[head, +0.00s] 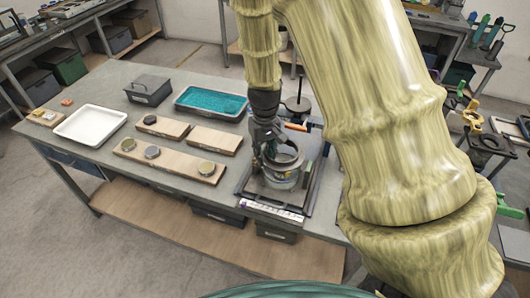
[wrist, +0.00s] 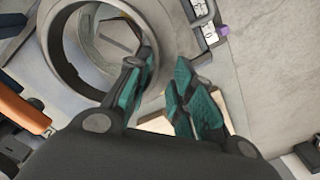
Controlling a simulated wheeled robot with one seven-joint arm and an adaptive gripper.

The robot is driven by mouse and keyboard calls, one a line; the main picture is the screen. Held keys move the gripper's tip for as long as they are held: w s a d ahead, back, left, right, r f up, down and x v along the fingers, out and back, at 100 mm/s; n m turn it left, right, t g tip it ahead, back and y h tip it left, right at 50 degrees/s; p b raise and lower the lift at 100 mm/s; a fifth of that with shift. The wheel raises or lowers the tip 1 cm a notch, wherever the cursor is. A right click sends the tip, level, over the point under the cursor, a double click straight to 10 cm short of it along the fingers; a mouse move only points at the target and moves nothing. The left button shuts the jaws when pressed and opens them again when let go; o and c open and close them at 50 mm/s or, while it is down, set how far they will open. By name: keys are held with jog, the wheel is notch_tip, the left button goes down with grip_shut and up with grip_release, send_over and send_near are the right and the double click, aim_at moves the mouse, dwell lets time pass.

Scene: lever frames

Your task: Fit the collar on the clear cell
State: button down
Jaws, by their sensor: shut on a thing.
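The collar is a grey ring (head: 296,164), also large at the upper left of the wrist view (wrist: 72,75). My gripper (head: 272,150) has its teal-padded fingers (wrist: 164,78) on either side of the ring's wall, shut on it. In the head view the clear cell (head: 281,183) appears as a pale, glassy round body just below the ring, on a dark-framed fixture. Whether ring and cell touch is hidden. Through the ring, the wrist view shows a pale floor and a dark angular edge, partly covered by my finger.
The fixture (head: 312,207) has a marked strip (head: 271,210) along its front. An orange-handled part (head: 296,127) and a dark post stand behind it. Wooden boards with discs (head: 166,163), a white tray (head: 90,125), a teal-filled tray (head: 211,101) and a grey box (head: 148,89) lie left.

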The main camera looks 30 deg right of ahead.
aim_at(265, 159)
jog(key=shift+s+f+b, duration=0.3)
jog(key=shift+s+b, duration=0.1)
jog(key=shift+s, duration=0.15)
jog(key=shift+f, duration=0.25)
jog(key=shift+w+f+b, duration=0.3)
jog(key=shift+f, duration=0.25)
jog(key=shift+s+f+b, duration=0.2)
jog(key=shift+f+b, duration=0.1)
jog(key=shift+f, duration=0.25)
jog(key=shift+w+f, duration=0.15)
jog(key=shift+f, duration=0.6)
jog(key=shift+f, duration=0.25)
jog(key=c, duration=1.2)
grip_release()
